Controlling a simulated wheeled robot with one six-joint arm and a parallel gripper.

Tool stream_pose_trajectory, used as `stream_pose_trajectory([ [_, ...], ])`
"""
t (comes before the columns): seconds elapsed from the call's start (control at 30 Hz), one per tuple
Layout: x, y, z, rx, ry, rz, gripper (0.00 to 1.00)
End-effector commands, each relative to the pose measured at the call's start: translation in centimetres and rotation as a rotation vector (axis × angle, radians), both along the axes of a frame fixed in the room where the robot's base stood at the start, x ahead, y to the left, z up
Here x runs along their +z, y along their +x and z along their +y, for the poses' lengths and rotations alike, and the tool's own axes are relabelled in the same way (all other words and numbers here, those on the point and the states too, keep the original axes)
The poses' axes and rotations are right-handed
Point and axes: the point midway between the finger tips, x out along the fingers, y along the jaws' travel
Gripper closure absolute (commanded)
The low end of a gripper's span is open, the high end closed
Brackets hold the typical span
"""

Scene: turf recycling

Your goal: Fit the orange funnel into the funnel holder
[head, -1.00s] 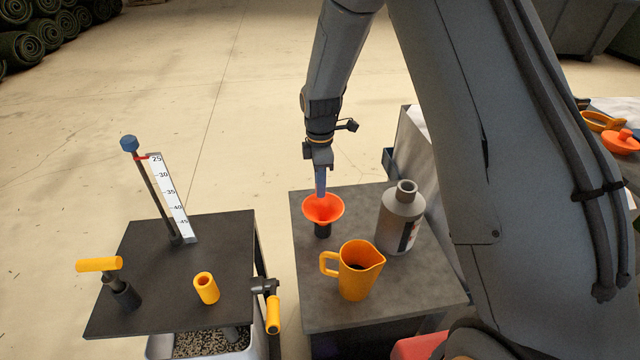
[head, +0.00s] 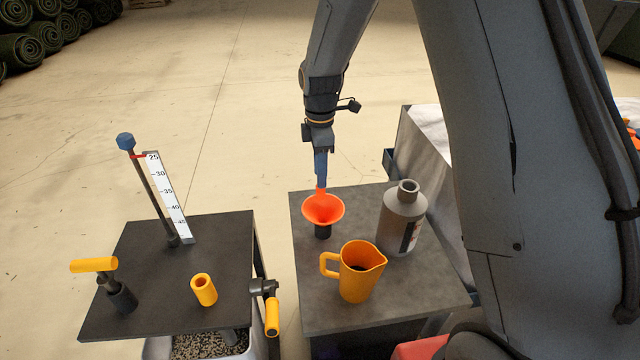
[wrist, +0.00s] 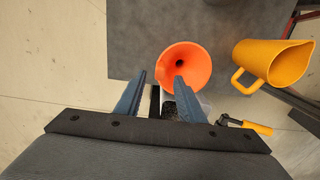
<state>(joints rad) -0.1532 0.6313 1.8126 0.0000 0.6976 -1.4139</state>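The orange funnel (head: 323,210) stands upright, mouth up, on a short black cylindrical support (head: 323,231) near the left edge of the right table. Whether this support is the funnel holder I cannot tell. A hollow yellow tube (head: 204,290) stands on the left table. My gripper (head: 320,182) points down at the funnel's far rim. In the wrist view my gripper (wrist: 160,84) is open, its two blue fingers apart. The funnel (wrist: 184,66) lies just ahead, with the right fingertip overlapping its near rim. Contact is unclear.
An orange jug (head: 357,272) and a grey bottle (head: 402,220) stand close to the funnel on the right table (head: 318,302). The left table (head: 160,275) holds a yellow T-handle (head: 94,265) and an upright scale (head: 168,195). A crank (head: 271,310) is between the tables.

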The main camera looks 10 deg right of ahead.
Motion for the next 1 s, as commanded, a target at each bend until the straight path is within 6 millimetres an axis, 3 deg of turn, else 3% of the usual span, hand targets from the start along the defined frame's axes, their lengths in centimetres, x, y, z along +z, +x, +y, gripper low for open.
stream_pose_trajectory([
  [0.2, 2.3, 0.0, 0.0, 0.000, 0.000, -0.001, 0.65],
  [0.67, 2.8, -0.3, -0.2, -0.022, 0.000, -0.001, 0.65],
  [0.83, 3.9, -3.2, -1.8, -0.230, 0.004, -0.015, 0.65],
  [1.0, 5.2, -8.9, -4.4, -0.613, 0.016, -0.036, 0.65],
])
